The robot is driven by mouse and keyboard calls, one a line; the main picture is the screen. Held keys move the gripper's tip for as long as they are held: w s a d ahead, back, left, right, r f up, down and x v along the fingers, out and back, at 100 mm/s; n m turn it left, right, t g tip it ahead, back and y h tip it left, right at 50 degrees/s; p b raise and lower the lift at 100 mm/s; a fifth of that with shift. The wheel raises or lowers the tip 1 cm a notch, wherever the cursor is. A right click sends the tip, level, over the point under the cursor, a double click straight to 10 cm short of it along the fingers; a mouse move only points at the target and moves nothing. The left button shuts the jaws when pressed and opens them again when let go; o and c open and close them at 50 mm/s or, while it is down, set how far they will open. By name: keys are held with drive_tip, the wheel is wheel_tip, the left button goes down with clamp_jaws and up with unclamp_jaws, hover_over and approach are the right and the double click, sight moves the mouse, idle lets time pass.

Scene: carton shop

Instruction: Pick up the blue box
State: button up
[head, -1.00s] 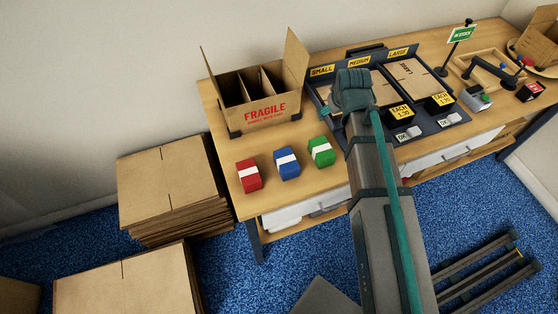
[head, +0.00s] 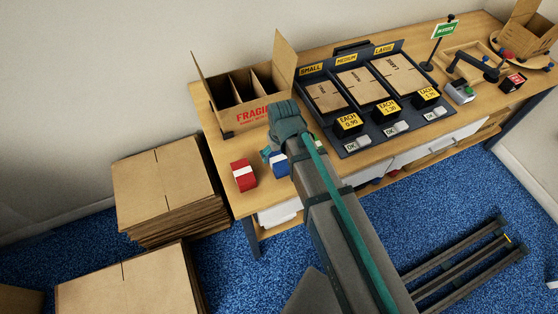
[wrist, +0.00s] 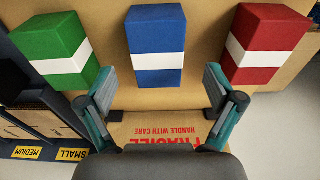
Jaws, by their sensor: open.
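The blue box (head: 281,168), with a white band, stands on the table near its front left edge, partly hidden by my arm in the head view. In the wrist view the blue box (wrist: 156,32) is upper centre, between the green box (wrist: 48,40) and the red box (wrist: 265,30). My gripper (wrist: 158,84) is open and empty. Its two teal fingers are spread wider than the blue box, whose near end appears just beyond the fingertips. I cannot tell the height of the fingertips over the box.
The red box (head: 243,176) is close on the left; the green box is mostly hidden behind my arm in the head view. A divided FRAGILE carton (head: 225,105) stands behind. A dark display of flat cartons (head: 366,85) is to the right. Stacked cardboard (head: 165,180) lies left of the table.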

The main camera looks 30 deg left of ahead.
sight(279, 158)
drive_tip(key=shift+w+a+f+p, duration=0.15)
drive_tip(key=shift+f+p, duration=0.4)
drive_tip(key=shift+f, duration=0.8)
drive_tip(key=shift+w+a+f+p, duration=0.15)
drive_tip(key=shift+f+p, duration=0.4)
drive_tip(key=shift+f, duration=0.75)
drive_tip(key=shift+d, duration=0.1)
drive_tip(key=shift+c, duration=0.4)
drive_tip(key=c, duration=1.2)
drive_tip(key=shift+r, duration=0.2)
